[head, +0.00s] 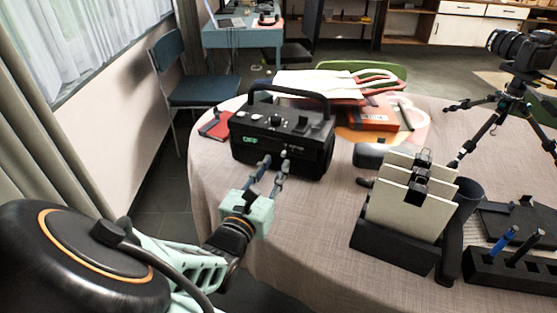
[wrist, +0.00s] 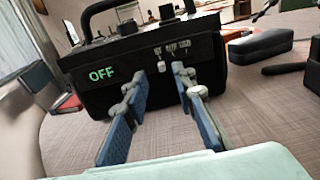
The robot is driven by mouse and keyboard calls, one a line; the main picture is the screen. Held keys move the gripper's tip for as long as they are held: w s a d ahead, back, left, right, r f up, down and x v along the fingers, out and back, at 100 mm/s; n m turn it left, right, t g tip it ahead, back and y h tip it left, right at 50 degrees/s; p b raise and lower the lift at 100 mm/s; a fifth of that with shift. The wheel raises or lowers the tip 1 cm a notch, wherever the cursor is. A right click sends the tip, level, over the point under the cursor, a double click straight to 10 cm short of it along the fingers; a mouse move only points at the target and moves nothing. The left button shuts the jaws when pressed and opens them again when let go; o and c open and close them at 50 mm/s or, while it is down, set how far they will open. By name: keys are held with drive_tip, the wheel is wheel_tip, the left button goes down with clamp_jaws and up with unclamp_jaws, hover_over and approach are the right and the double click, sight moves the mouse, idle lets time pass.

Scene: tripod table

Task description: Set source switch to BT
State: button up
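A black boxy radio (head: 300,148) with a top handle stands on the table. It fills the middle of the wrist view (wrist: 215,82). Its green display (wrist: 101,73) reads OFF. Right of the display is a small white source switch (wrist: 178,67) under a row of small white labels, too blurred to read surely. My gripper (head: 276,162) is in front of the radio's front face. In the wrist view its fingers (wrist: 160,84) are apart with nothing between them. The right fingertip is close below the switch; I cannot tell whether it touches.
Knobs (wrist: 167,14) stand on the radio's top. A red book (head: 215,125) lies left of it and a bag (head: 335,83) behind it. A rack with white panels (head: 408,205) stands to the right. The cloth in front of the radio is clear.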

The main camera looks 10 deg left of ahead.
drive_tip(key=s, duration=0.5)
drive_tip(key=s+a, duration=0.1)
drive_tip(key=s, duration=0.2)
drive_tip(key=shift+s, duration=0.15)
